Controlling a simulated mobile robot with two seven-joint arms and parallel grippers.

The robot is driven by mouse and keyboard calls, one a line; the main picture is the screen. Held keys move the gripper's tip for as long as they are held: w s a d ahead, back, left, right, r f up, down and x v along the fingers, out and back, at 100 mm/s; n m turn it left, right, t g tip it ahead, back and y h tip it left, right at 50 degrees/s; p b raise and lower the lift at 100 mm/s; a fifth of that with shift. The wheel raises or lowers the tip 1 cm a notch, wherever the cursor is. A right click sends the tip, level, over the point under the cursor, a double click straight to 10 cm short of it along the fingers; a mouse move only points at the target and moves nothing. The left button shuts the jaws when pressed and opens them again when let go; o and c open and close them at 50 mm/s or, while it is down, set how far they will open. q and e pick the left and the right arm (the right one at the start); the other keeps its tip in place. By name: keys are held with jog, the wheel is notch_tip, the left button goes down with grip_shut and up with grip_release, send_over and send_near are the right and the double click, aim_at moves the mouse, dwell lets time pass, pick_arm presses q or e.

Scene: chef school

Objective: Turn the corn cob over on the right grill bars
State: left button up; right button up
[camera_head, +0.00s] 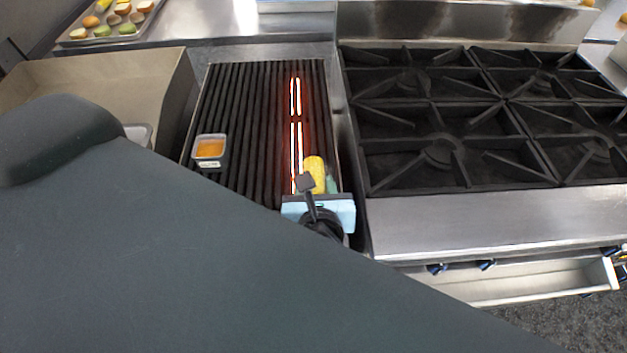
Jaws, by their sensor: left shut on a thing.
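The yellow corn cob (315,168) is at the front right of the dark grill bars (265,100), beside the red glowing strip. My left gripper (318,187) is at the near end of the cob and shut on it. The gripper body covers the cob's near end, and I cannot tell whether the cob rests on the bars or is lifted slightly. My right gripper is not in view.
A small container with orange contents (209,149) stands on the grill's left bars. A stove with black grates (440,150) adjoins on the right. A tray of vegetables (112,30) lies at the back left. An open drawer (540,281) juts out below the stove.

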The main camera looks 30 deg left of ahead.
aim_at(306, 167)
pick_arm(q)
jog(key=w+a+m+h, duration=0.1)
jog(key=w+a+m+t+h, duration=0.1)
jog(key=m+h, duration=0.1)
jog(key=shift+a+t, duration=0.3)
jog(key=shift+a, duration=0.1)
jog(key=shift+w+a+r+m+h, duration=0.1)
jog(key=shift+a+r+m+h, duration=0.15)
jog(key=shift+m+h, duration=0.3)
jog(key=shift+a+r+m+h, duration=0.1)
jog(key=shift+r+m+h, duration=0.2)
jog(key=shift+h, duration=0.35)
jog(key=shift+r+m+t+h, duration=0.3)
jog(key=shift+r+m+h, duration=0.1)
jog(key=shift+m+h, duration=0.4)
jog(key=shift+d, duration=0.1)
jog(key=shift+d, duration=0.1)
